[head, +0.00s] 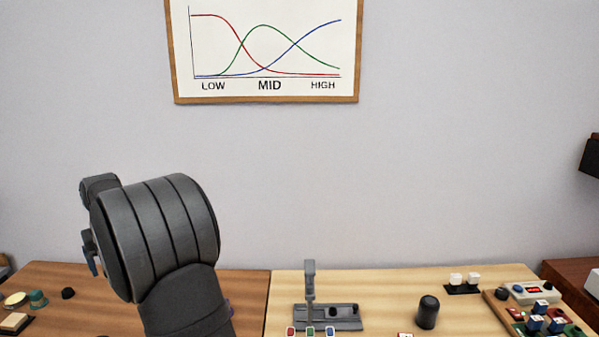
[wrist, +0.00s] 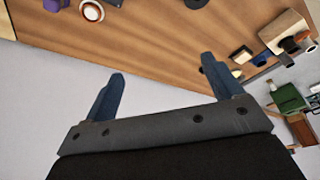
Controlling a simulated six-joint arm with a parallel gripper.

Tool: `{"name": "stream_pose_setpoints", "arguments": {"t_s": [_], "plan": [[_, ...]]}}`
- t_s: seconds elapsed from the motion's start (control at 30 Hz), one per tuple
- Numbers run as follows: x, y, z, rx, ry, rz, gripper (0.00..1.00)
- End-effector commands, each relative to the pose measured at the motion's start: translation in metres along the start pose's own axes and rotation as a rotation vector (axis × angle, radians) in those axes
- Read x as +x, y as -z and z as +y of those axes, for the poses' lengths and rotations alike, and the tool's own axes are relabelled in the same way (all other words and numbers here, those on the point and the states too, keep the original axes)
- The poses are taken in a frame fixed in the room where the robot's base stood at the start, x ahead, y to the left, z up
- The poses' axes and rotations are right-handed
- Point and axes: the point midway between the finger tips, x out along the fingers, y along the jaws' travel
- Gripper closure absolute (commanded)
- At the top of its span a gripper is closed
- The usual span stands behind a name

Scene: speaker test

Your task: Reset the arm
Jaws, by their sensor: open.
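My arm rises on the left in the head view, its large dark grey link hiding most of my gripper. Part of my gripper (head: 91,254) shows at the link's left edge, with a bluish finger pointing down, above the brown tabletop (head: 55,275). In the wrist view my gripper (wrist: 161,77) has its two blue fingers spread wide apart. Nothing is between them, and it holds nothing. Beyond the fingertips lie the brown tabletop and several small things, all apart from the fingers.
A light wood table (head: 385,290) on the right bears a grey stand (head: 345,318), a black cylinder (head: 428,312), two white cubes on a dark base (head: 463,289) and a tray of small parts (head: 495,304). A framed chart (head: 265,98) hangs on the wall. Air above the tables is clear.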

Motion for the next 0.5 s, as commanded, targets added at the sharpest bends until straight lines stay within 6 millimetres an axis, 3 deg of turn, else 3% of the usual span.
{"name": "stream_pose_setpoints", "arguments": {"t_s": [0.07, 0.5], "plan": [[-0.017, 0.006, 0.0, 0.0, 0.0, 0.004, 0.15], [-0.018, 0.002, 0.093, 0.142, -0.044, 0.0, 0.15]]}}
